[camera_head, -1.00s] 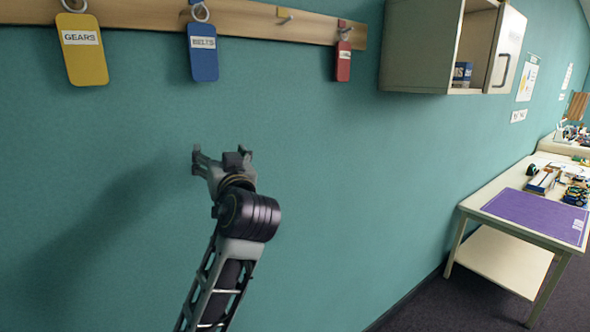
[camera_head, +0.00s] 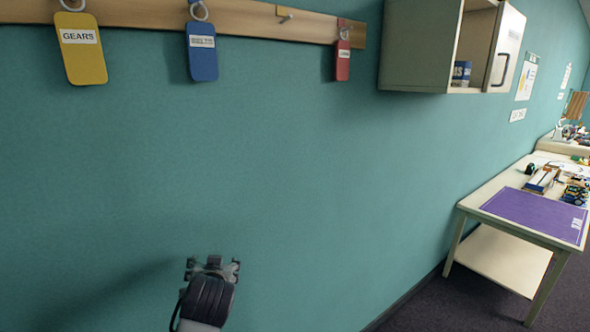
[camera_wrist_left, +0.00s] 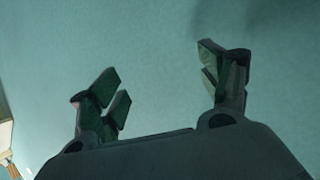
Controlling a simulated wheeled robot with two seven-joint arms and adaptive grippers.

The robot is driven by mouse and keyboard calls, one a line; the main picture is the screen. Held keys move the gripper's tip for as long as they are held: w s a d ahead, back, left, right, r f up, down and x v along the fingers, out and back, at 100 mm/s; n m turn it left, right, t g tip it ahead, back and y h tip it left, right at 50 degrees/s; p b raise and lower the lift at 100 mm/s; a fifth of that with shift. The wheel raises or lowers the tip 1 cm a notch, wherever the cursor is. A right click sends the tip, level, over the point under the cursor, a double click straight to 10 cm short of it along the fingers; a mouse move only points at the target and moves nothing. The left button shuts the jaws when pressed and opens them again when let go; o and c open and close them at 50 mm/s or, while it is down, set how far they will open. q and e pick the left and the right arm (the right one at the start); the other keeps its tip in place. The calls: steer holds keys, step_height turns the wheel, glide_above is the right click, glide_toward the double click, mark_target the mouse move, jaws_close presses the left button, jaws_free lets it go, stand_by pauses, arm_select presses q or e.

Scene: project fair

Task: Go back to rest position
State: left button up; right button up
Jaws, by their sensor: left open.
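My left gripper (camera_head: 212,266) is low in the head view, in front of the teal wall. In the left wrist view its two fingers (camera_wrist_left: 162,90) are spread apart with only bare wall between them. It is open and empty. My right gripper is not in either view. A yellow GEARS tag (camera_head: 81,48), a blue tag (camera_head: 203,50) and a red tag (camera_head: 343,52) hang from a wooden rail (camera_head: 240,12) above, well clear of my gripper.
An open wall cabinet (camera_head: 418,45) is at the upper right. A table (camera_head: 468,203) with a purple mat (camera_head: 530,214) and several small items stands at the right. One peg (camera_head: 285,15) on the rail is bare. The wall around my left gripper is clear.

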arm_select(q)
steer(key=s+a+f+m+g+h, duration=0.1)
steer(key=s+f+m+g+h, duration=0.5)
steer(key=s+f, duration=1.8)
steer(key=s+f+n+g+y+b, duration=0.1)
steer(key=s+f+n+g+y, duration=0.15)
steer(key=f, duration=3.05)
steer(key=s+a+f+g, duration=0.1)
steer(key=s+a+f, duration=0.1)
steer(key=s+f, duration=0.8)
steer(key=s+a+f+g+b, duration=0.1)
steer(key=s+a+f, duration=0.1)
steer(key=s+f, duration=0.9)
steer(key=shift+s+a+f, duration=0.2)
steer(key=shift+s+a, duration=0.05)
steer(key=shift+s, duration=0.85)
